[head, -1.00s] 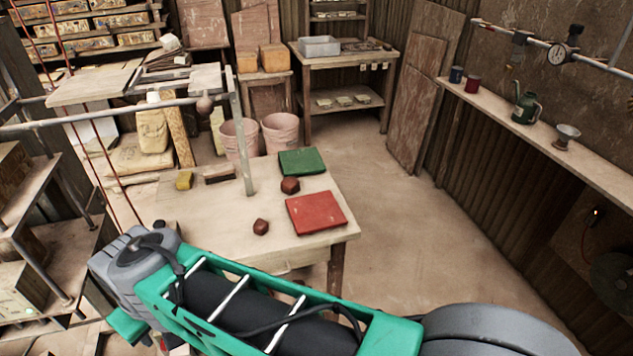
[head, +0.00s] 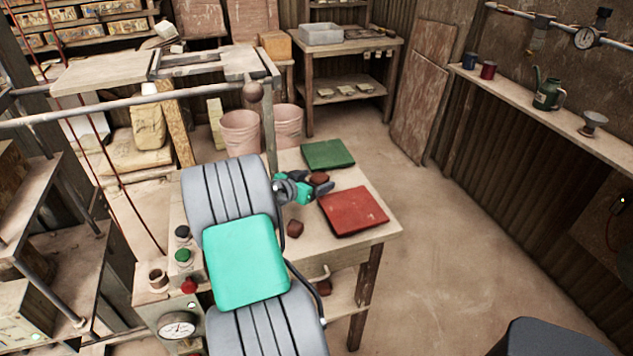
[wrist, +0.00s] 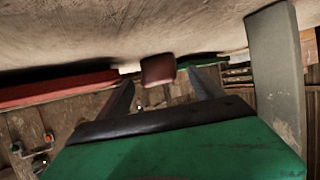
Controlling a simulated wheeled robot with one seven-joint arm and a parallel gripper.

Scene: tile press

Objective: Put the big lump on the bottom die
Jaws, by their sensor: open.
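Two reddish-brown lumps are on the wooden table in the head view. The farther one (head: 319,178) looks the bigger; the nearer one (head: 295,228) looks smaller. My gripper (head: 322,185) is low over the table at the farther lump, with its fingers open. In the wrist view, whose picture is upside down, that lump (wrist: 158,70) shows between and beyond the two open fingers (wrist: 164,88). I cannot tell whether a finger touches it. I cannot pick out the bottom die; my arm hides part of the table's left side.
A red square pad (head: 354,210) lies right of the lumps and a green pad (head: 327,154) behind them. A metal post and pipe frame (head: 268,120) stands close behind my arm. A control box with a gauge (head: 178,325) is at front left.

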